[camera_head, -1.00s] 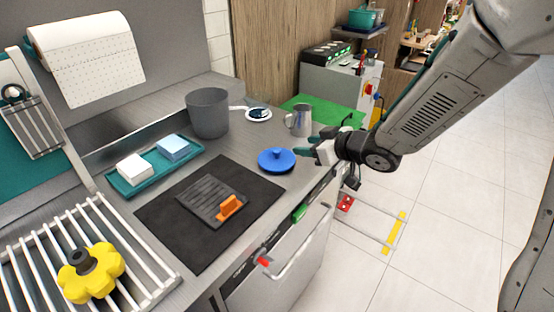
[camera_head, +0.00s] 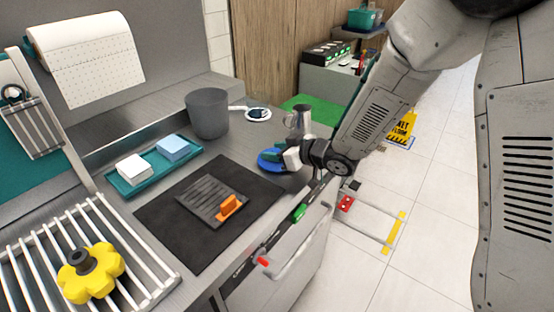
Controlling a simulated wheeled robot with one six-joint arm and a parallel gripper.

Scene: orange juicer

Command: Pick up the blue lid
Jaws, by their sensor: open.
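The blue lid (camera_head: 268,161) is a round disc lying on the grey counter (camera_head: 232,150), just beyond the black mat's right corner. My gripper (camera_head: 281,153) is open and over the right side of the lid, coming in from the right. Its fingers cover the lid's knob and part of its right side. I cannot tell whether the fingers touch the knob.
A metal pitcher (camera_head: 299,120) stands just behind my gripper. A grey pot (camera_head: 207,112) and a small white dish (camera_head: 258,114) are farther back. The black mat (camera_head: 160,214) holds a grey ribbed plate with an orange handle (camera_head: 229,206). A teal tray (camera_head: 123,186) lies left.

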